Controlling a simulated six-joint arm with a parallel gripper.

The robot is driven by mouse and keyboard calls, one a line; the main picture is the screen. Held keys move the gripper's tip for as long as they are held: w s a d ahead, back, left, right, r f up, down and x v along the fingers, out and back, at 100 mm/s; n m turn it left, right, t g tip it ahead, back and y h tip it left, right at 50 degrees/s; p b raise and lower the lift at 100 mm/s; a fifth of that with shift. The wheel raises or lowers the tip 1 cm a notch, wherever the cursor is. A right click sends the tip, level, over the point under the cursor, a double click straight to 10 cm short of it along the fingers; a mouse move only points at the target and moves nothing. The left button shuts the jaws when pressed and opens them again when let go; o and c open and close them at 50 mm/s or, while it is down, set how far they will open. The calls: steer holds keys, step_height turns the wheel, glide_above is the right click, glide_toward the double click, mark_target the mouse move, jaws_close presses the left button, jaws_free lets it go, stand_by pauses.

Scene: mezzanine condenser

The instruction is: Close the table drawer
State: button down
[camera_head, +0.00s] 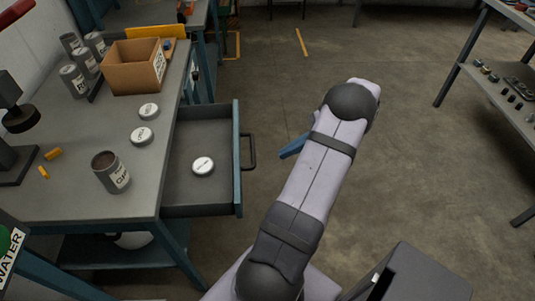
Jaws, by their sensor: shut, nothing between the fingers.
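The table drawer (188,199) is pulled out from the right side of the grey worktable (132,205). It has a blue front (237,172) with a dark bar handle (251,152). A round white lid (203,166) lies inside it. My gripper (286,153) shows only as a blue piece sticking out left of my arm. It is shut and empty, to the right of the handle and apart from it in the picture. The rest of the gripper is hidden behind my arm.
On the worktable are an open cardboard box (135,75), several grey cans, an open can (110,172) and two white lids (142,136). A shelf with small parts (510,85) stands at the right. The floor between is clear.

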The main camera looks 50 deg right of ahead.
steer(key=w+a+f, duration=0.1)
steer(key=w+a, duration=0.3)
steer(key=shift+w+a+f+p, duration=0.15)
steer(key=shift+w+a+p, duration=0.15)
steer(key=shift+p, duration=0.15)
steer(key=shift+a, duration=0.1)
steer(key=p, duration=0.3)
glide_toward(198, 167)
steer(key=w+a+f, duration=0.1)
steer(key=w+a, duration=0.2)
steer(key=w+a+f, duration=0.1)
steer(key=w+a, duration=0.1)
steer(key=shift+w+f, duration=0.1)
steer(key=shift+f, duration=0.25)
steer(key=shift+w+a+r, duration=0.1)
steer(key=shift+w+a, duration=0.1)
steer(key=shift+a, duration=0.1)
